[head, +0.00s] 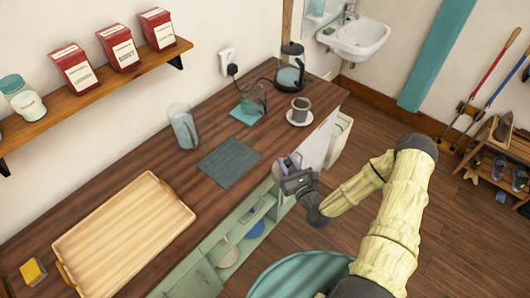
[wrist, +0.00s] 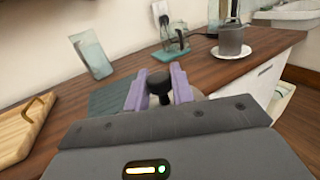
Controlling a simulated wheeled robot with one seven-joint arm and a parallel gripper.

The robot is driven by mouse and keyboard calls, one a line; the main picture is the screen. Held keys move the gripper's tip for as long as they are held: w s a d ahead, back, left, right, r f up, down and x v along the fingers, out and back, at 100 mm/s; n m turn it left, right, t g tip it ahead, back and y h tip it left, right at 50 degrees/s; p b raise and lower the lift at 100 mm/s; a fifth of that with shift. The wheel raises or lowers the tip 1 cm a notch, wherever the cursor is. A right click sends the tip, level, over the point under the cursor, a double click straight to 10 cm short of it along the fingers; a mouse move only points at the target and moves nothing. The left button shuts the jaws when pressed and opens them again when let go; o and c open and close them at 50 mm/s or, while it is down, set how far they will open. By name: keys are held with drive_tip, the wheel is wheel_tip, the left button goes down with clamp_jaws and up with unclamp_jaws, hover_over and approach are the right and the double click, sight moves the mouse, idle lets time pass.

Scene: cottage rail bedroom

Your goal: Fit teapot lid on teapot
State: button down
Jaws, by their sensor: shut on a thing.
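My gripper (wrist: 158,88) is shut on a dark round knob (wrist: 159,82), which looks like the teapot lid's; the rest of the lid is mostly hidden behind my fingers and wrist. In the head view my gripper (head: 287,163) is in the air by the counter's front edge, right of the slate mat. The likely teapot, a clear glass vessel (head: 254,97), stands upright on a teal trivet (head: 241,117) toward the back of the counter. It also shows ahead in the wrist view (wrist: 175,36), apart from the lid. Its opening is hard to make out.
A grey cup on a saucer (head: 299,122) stands right of the teapot, with a glass kettle (head: 290,74) behind. A glass jug (head: 183,130) stands at left. The slate mat (head: 229,162) is bare. A wooden tray (head: 125,235) and yellow sponge (head: 33,271) lie farther left.

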drive_tip(key=s+d+f+m+h+b, duration=0.2)
drive_tip(key=d+f+h+b, duration=0.1)
drive_tip(key=f, duration=0.5)
drive_tip(key=s+d+f+m+t+h+b, duration=0.1)
drive_tip(key=d+f+h+b, duration=0.3)
drive_tip(key=f, duration=0.5)
drive_tip(key=shift+s+d+m+b, duration=0.45)
drive_tip(key=shift+m+b, duration=0.35)
drive_tip(key=shift+b, duration=0.35)
drive_tip(key=shift+w, duration=0.1)
drive_tip(key=shift+w+d, duration=0.1)
drive_tip(key=shift+d, duration=0.1)
